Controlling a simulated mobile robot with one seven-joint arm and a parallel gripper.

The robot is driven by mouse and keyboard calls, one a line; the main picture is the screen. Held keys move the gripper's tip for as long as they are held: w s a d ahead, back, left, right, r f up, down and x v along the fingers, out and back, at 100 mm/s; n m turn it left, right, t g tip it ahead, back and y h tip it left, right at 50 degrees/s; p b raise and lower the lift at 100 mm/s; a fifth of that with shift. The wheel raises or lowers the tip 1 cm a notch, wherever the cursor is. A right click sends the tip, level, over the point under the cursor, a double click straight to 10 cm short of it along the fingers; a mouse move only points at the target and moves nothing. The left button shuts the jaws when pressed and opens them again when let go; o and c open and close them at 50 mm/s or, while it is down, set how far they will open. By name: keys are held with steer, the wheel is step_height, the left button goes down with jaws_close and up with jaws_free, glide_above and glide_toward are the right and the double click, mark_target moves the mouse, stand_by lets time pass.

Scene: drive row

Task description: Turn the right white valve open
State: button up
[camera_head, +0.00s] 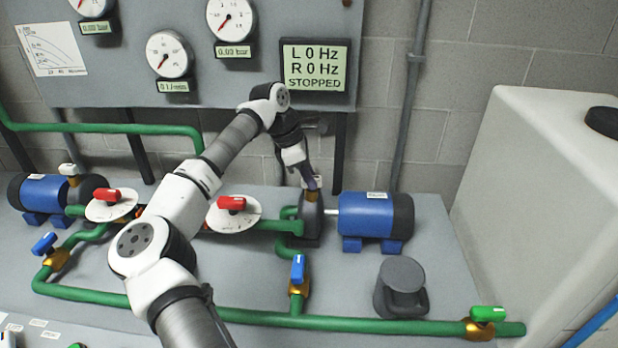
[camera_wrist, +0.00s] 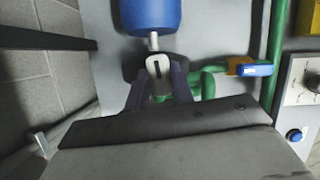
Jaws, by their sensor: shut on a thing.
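The right white valve handle (camera_wrist: 157,66) sits on top of the right pump, and in the wrist view it lies between my two fingers. My gripper (camera_wrist: 160,88) is shut on it, one finger on each side; it also shows in the head view (camera_head: 312,184). There the fingers hide the white handle, and only its brass body (camera_head: 311,195) shows below them. A dark line runs along the handle's top. The left white valve (camera_head: 68,169) stands on the left pump, away from my gripper.
The right blue motor (camera_head: 366,215) stands beside the gripped valve. Red-handled valves (camera_head: 231,203), a blue-handled valve (camera_head: 298,270) and green pipes lie left and in front. The display (camera_head: 315,66) reads 0 Hz, STOPPED.

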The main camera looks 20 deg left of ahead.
steer(key=n+b, duration=0.1)
steer(key=n+t+y+b, duration=0.1)
steer(key=n+b, duration=0.1)
steer(key=shift+s+f, duration=0.15)
steer(key=shift+f, duration=0.05)
steer(key=n+b, duration=0.2)
steer(key=n, duration=0.1)
steer(key=n+t+y+b, duration=0.1)
steer(key=n+b, duration=0.1)
steer(key=shift+d+n+y+b, duration=0.15)
steer(key=shift+n+y+b, duration=0.15)
steer(key=shift+n+b, duration=0.1)
steer(key=n+y+b, duration=0.1)
steer(key=n+b, duration=0.2)
steer(key=shift+d+n+t, duration=0.1)
steer(key=shift+n+t, duration=0.2)
steer(key=shift+t, duration=0.1)
steer(key=shift+d+r+n+y+b, duration=0.1)
steer(key=shift+n+y+b, duration=0.45)
steer(key=shift+n, duration=0.4)
steer(key=shift+r+n+y+b, duration=0.1)
steer(key=shift+n+y+b, duration=0.25)
steer(key=shift+n+b, duration=0.5)
steer(key=shift+n, duration=0.3)
steer(key=o, duration=1)
steer(key=shift+r, duration=0.1)
